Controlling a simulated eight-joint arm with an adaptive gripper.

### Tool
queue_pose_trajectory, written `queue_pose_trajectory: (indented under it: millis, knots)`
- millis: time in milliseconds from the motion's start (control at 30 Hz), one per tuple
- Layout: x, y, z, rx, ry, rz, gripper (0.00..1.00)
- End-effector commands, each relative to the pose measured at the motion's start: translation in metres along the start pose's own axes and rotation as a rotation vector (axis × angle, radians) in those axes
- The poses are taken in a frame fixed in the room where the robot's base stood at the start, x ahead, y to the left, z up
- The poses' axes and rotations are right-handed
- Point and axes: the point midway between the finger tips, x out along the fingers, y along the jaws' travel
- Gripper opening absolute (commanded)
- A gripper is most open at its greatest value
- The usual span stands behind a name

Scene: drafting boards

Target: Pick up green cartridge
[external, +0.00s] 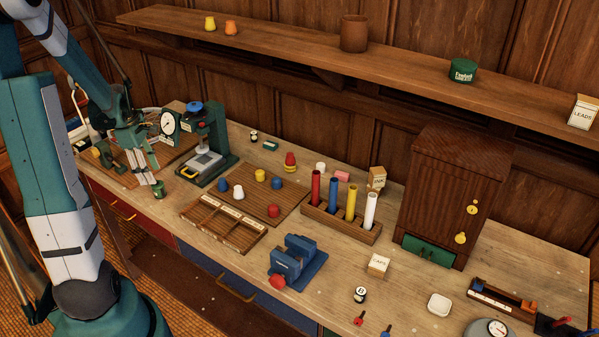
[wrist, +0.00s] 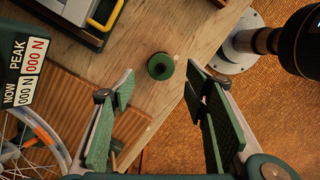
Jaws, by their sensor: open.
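The green cartridge (external: 158,189) is a small upright cylinder near the front edge of the workbench, just left of the press. In the wrist view the cartridge (wrist: 160,66) is seen from above, with a dark round centre. My gripper (external: 147,172) points down close beside it. In the wrist view my gripper (wrist: 158,86) has its two green-padded fingers wide apart. The cartridge appears between and just beyond the fingertips, with a visible gap on each side. Nothing is held.
A green press with a dial gauge (external: 170,122) stands close to the right of my gripper. A wooden compartment tray (external: 225,222) and a pegboard with coloured pieces (external: 262,200) lie farther right. The bench's front edge (wrist: 183,95) is close to the cartridge.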

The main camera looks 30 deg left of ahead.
Motion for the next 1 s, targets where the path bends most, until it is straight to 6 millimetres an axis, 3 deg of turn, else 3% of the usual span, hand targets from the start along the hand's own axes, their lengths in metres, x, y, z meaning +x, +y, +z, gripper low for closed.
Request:
queue_pose_trajectory:
  millis: [333,800,1000]
  knots:
    - [0.021,0.000,0.000,0.001,0.000,0.000,0.46]
    - [0.026,0.000,0.000,0.001,0.000,0.000,0.46]
    - [0.036,0.000,0.001,0.001,0.000,0.000,0.46]
